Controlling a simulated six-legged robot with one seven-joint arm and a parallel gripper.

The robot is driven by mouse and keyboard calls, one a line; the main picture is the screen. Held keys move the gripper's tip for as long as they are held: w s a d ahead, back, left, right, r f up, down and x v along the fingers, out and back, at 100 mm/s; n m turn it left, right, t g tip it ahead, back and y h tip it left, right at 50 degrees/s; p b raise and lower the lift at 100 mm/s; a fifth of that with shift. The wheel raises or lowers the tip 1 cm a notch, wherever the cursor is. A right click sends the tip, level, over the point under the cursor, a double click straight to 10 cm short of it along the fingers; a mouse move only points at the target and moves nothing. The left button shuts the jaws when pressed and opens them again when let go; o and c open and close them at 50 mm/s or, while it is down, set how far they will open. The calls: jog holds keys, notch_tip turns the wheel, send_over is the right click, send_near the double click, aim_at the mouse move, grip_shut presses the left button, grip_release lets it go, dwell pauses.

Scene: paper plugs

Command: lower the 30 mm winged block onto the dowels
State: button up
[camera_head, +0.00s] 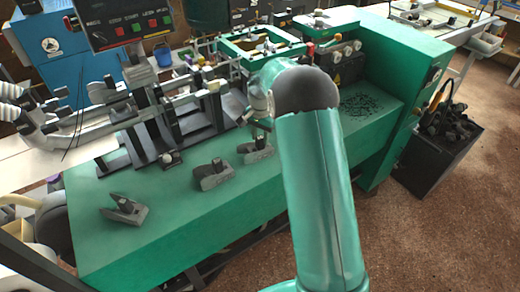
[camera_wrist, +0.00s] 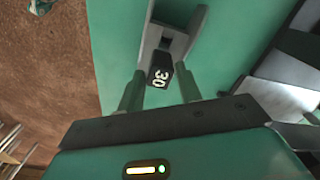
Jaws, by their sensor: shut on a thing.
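The 30 mm winged block (camera_wrist: 176,40) shows in the wrist view as a grey piece with two wings and a black face marked 30. My gripper (camera_wrist: 160,70) has one finger at each side of it, by the wings, and is shut on it. In the head view my gripper (camera_head: 259,127) is at the block (camera_head: 256,153) over the green bench top, partly behind my arm. The dowels cannot be made out, and I cannot tell the gap under the block.
The green bench (camera_head: 170,240) also bears a similar grey block (camera_head: 212,177) and a forked one (camera_head: 124,211) to the left. Dark metal fixtures (camera_head: 170,135) stand behind them. A green machine housing (camera_head: 400,55) rises at the right. The front of the bench top is clear.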

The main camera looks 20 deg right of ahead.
jog(key=shift+r, duration=2.5)
jog(key=shift+s, duration=0.15)
